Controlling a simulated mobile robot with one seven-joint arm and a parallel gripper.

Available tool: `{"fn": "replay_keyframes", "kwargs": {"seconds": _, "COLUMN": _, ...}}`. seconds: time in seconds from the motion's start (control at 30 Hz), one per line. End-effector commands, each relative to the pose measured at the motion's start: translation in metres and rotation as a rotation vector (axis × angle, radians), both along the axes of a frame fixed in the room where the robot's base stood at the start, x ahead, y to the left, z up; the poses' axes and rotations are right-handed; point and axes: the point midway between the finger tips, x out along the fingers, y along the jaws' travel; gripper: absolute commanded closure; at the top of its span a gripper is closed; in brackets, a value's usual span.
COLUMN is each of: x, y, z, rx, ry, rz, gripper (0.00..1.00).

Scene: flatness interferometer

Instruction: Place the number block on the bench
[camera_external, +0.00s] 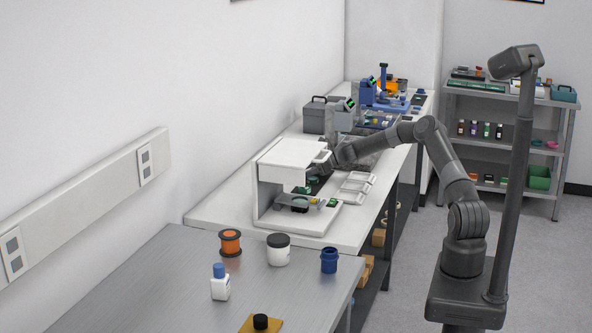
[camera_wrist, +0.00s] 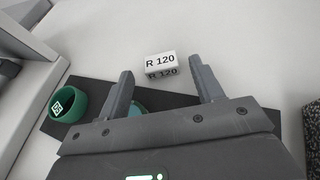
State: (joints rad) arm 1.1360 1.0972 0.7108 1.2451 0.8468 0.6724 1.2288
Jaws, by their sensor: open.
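The number block (camera_wrist: 160,61), a small white block lettered "R 120", lies on the pale bench surface (camera_wrist: 240,40) in the wrist view. The lettering shows on its bright top and again on a shaded face below. My gripper (camera_wrist: 161,68) is open, with one finger on each side of the block in the picture; the block is ahead of the fingers, and nothing is held. In the external view my gripper is by the white instrument (camera_external: 290,155) on the bench and is mostly hidden. I cannot make out the block there.
A dark mat (camera_wrist: 90,92) lies under my gripper. A green ring-shaped part (camera_wrist: 69,103) with a code marker is at its left; a teal round part (camera_wrist: 137,107) is partly hidden behind my finger. White trays (camera_external: 355,187) stand right of the instrument.

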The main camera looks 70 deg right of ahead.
Motion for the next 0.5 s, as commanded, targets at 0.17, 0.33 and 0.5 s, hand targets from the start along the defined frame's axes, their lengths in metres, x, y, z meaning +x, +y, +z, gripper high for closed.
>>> {"fn": "replay_keyframes", "kwargs": {"seconds": 0.17, "x": -0.036, "y": -0.016, "z": 0.016, "rx": -0.002, "ry": 0.001, "rz": -0.003, "gripper": 0.39}}
{"fn": "replay_keyframes", "kwargs": {"seconds": 0.33, "x": -0.063, "y": -0.027, "z": 0.028, "rx": -0.002, "ry": 0.000, "rz": -0.001, "gripper": 0.39}}
{"fn": "replay_keyframes", "kwargs": {"seconds": 0.5, "x": -0.079, "y": -0.033, "z": 0.035, "rx": 0.000, "ry": 0.000, "rz": 0.000, "gripper": 0.39}}
